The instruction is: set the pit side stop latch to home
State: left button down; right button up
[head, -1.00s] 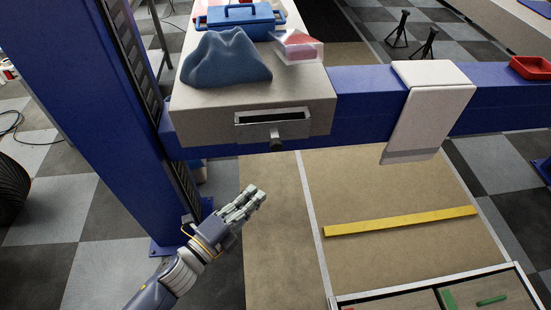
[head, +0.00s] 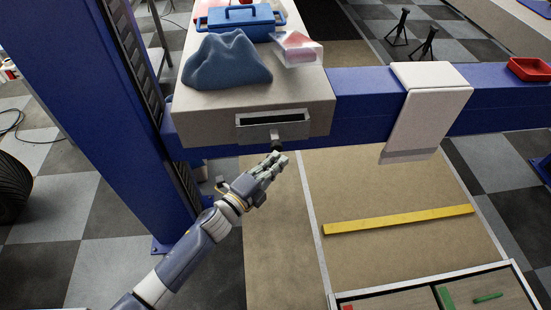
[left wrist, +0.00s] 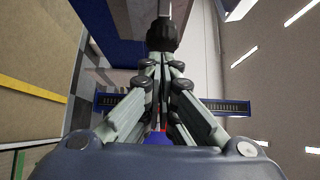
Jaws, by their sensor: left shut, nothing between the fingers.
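The latch looks like a metal slotted plate (head: 300,130) with a dark knob (head: 275,142) below its slot, on the front of a pale box. In the left wrist view the dark ribbed knob (left wrist: 163,35) sits on a metal rod just beyond my fingertips. My left gripper (head: 279,158) is just below the knob, fingers shut and empty. It also shows in the left wrist view (left wrist: 160,62); whether it touches the knob I cannot tell. My right gripper is not in view.
The pale box (head: 205,122) carries a blue cloth (head: 226,60), a blue toolbox (head: 240,20) and a clear-and-red block (head: 298,48). A blue post (head: 90,100) stands left of my arm. A yellow strip (head: 400,220) lies on the brown board to the right.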

aim_at(273, 148)
pick_arm(q)
jog(key=shift+w, duration=0.25)
jog(key=w, duration=0.1)
jog(key=w+b, duration=0.1)
jog(key=w, duration=0.2)
jog(key=shift+w+a+b, duration=0.3)
jog(key=shift+a, duration=0.1)
jog(key=shift+r, duration=0.1)
